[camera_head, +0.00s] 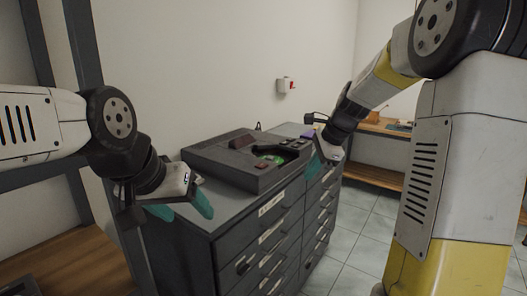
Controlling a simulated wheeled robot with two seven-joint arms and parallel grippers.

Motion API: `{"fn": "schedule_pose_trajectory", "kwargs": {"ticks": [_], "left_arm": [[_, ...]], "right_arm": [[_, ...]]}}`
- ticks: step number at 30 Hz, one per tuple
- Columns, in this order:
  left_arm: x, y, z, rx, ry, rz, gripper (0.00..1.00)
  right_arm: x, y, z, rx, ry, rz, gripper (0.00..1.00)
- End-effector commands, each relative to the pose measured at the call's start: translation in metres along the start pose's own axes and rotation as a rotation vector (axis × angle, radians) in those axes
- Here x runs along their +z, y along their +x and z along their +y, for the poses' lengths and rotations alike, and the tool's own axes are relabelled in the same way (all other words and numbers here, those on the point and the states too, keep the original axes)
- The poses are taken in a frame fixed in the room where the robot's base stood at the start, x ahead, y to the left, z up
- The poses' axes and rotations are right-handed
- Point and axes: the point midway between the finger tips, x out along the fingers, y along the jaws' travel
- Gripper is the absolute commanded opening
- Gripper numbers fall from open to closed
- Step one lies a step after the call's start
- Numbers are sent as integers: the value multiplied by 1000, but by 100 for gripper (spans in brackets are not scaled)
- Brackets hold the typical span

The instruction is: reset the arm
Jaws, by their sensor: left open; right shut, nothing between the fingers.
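My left gripper (184,207) comes in from the left, with teal fingers spread apart and nothing between them. It is over the near left end of the grey cabinet top, apart from the black device. My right gripper (318,163) comes in from the upper right, with its teal fingers together and empty. It is at the right end of the black device (219,164); I cannot tell whether they touch. The black device lies on the cabinet top, with a green patch (270,158) in its recess.
The dark drawer cabinet (264,258) has several labelled drawers facing right. A small purple thing (307,134) is near my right gripper. A red and white wall fitting (285,86) is behind. A wooden bench (376,127) stands at the back right. Tiled floor (347,238) is clear beside the cabinet.

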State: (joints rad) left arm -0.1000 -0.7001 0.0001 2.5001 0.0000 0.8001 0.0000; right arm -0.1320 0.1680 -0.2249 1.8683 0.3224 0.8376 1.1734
Motion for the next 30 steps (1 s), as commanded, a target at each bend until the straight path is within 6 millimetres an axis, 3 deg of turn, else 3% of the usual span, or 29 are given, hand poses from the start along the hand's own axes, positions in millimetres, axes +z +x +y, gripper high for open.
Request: {"fn": "schedule_pose_trajectory", "kwargs": {"ticks": [1, 6, 12, 16, 21, 28, 30], "left_arm": [[0, 0, 0, 0, 0, 0, 66], [0, 0, 0, 0, 0, 0, 66], [0, 0, 0, 0, 0, 0, 66], [0, 0, 0, 0, 0, 0, 66], [0, 0, 0, 0, 0, 0, 66], [0, 0, 0, 0, 0, 0, 66], [0, 0, 0, 0, 0, 0, 54]], "right_arm": [[10, -22, 17, -21, -120, 1, 0], [34, -72, 77, -65, -561, 39, 0], [52, -106, 154, -90, -1076, 137, 0], [56, -114, 193, -82, -1341, 210, 0], [56, -115, 221, -61, -1533, 270, 0], [55, -115, 226, -53, -1576, 282, 0], [55, -115, 226, -53, -1575, 282, 0]]}}
